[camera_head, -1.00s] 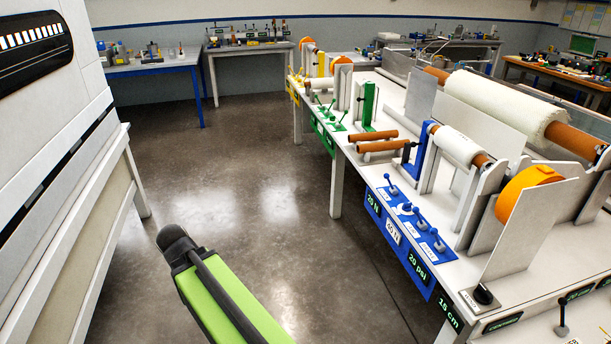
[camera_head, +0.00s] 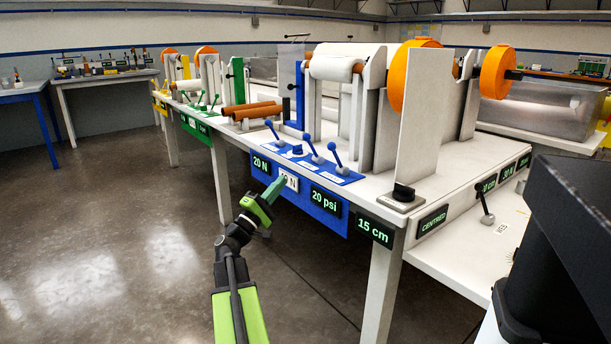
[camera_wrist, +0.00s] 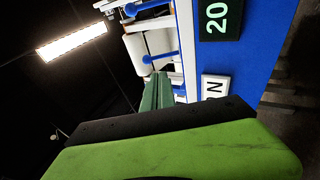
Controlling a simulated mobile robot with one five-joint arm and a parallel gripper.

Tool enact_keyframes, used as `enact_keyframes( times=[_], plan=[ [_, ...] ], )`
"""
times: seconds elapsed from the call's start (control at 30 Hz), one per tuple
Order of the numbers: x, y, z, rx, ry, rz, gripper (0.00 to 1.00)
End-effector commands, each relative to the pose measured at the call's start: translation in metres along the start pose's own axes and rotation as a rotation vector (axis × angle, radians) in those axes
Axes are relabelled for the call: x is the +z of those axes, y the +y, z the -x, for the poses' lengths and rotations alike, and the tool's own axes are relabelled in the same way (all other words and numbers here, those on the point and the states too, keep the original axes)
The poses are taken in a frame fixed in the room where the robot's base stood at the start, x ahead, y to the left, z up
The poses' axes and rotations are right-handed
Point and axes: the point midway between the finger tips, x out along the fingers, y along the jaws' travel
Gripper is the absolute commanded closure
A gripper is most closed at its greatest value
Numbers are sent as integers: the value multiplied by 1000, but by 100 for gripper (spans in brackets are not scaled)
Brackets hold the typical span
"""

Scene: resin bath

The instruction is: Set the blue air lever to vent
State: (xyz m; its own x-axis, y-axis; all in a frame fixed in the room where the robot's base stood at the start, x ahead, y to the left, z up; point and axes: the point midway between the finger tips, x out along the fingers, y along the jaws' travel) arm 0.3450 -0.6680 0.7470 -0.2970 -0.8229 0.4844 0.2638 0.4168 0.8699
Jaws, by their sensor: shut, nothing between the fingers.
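The blue station's panel (camera_head: 330,182) carries several blue-knobbed levers: a left one (camera_head: 272,131), a middle one (camera_head: 312,147) and a right one (camera_head: 338,157). Their small labels are too small to read, so I cannot tell by name which is the air lever; the right one stands above the "20 psi" display (camera_head: 326,202). My gripper (camera_head: 279,186) is shut and empty in front of the panel's face, beside the "N" display, below and left of the middle and right levers. In the wrist view my closed green fingers (camera_wrist: 156,92) point towards a blue lever (camera_wrist: 160,57).
Floor in front of the table (camera_head: 120,240) is clear.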

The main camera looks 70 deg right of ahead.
Motion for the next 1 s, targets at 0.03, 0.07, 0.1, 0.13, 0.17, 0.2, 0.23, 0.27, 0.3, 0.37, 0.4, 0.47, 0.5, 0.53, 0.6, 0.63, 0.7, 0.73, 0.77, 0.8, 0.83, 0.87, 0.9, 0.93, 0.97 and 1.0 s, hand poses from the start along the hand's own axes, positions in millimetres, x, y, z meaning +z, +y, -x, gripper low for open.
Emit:
enact_keyframes(
  times=[0.03, 0.07, 0.1, 0.13, 0.17, 0.2, 0.23, 0.27, 0.3, 0.37, 0.4, 0.47, 0.5, 0.53, 0.6, 0.63, 0.7, 0.73, 0.77, 0.8, 0.83, 0.87, 0.9, 0.93, 0.97, 1.0],
  plan=[
    [1, -1, -1, 7, 0, 5, 100],
    [1, 0, -2, 9, 0, 7, 100],
    [1, 1, -2, 10, 1, 7, 100],
    [1, 2, -2, 10, 1, 7, 100],
    [1, 2, -2, 9, 1, 6, 100],
    [1, 2, -2, 9, 1, 6, 100],
    [1, 2, -2, 9, 1, 6, 100],
    [1, 2, -2, 8, 1, 6, 100],
    [0, 2, -2, 8, 1, 6, 100],
    [0, 3, -5, 8, 0, 6, 100],
    [0, 3, -8, 8, 0, 6, 100],
    [0, 4, -16, 8, -1, 6, 100],
    [0, 5, -23, 8, 0, 6, 100],
    [0, 6, -30, 7, -1, 7, 100],
    [-1, 6, -45, 7, -1, 6, 100],
    [-1, 7, -52, 7, -2, 6, 100],
    [-1, 6, -68, 6, -1, 6, 100],
    [-1, 7, -75, 6, -1, 6, 100],
    [-1, 7, -81, 7, -1, 6, 100],
    [-1, 7, -90, 7, -2, 6, 100],
    [-1, 7, -97, 7, -1, 6, 100],
    [-1, 7, -102, 7, -1, 6, 100],
    [-1, 6, -110, 7, -1, 6, 100],
    [-1, 6, -115, 7, -1, 6, 100],
    [0, 6, -120, 7, -1, 6, 100],
    [0, 5, -126, 7, -1, 6, 100]
  ],
)
